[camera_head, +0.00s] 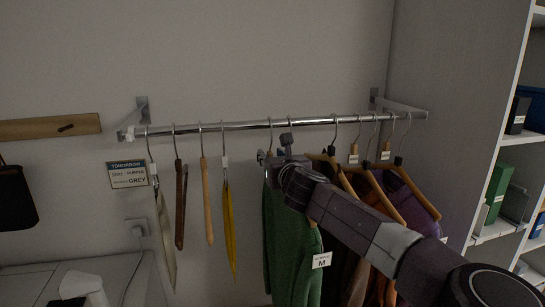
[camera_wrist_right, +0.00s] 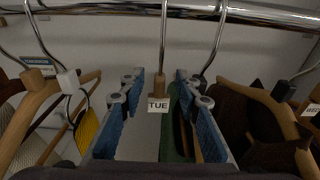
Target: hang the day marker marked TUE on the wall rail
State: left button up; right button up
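The TUE day marker (camera_wrist_right: 158,105) shows in the right wrist view as a small white tag below a short wooden block on a wire hook. Its hook runs up to the chrome wall rail (camera_head: 250,125); I cannot tell whether it bears on the rail. My right gripper (camera_head: 277,160) is just below the rail. In the wrist view its blue-padded fingers (camera_wrist_right: 160,116) stand on either side of the tag, with gaps showing on both sides. In the head view the marker is hidden by my gripper. My left gripper is out of view.
Bare wooden hangers (camera_head: 180,205) and a yellow item (camera_head: 228,225) hang left of the gripper. A green garment (camera_head: 288,245) hangs below it. Dark and purple garments hang close on the right. A shelf unit (camera_head: 470,100) stands at right. A TOMORROW sign (camera_head: 128,174) is on the wall.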

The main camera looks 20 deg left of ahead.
jog(key=shift+s+d, duration=0.1)
jog(key=shift+s, duration=0.05)
jog(key=v, duration=1.1)
jog(key=shift+s+d, duration=0.25)
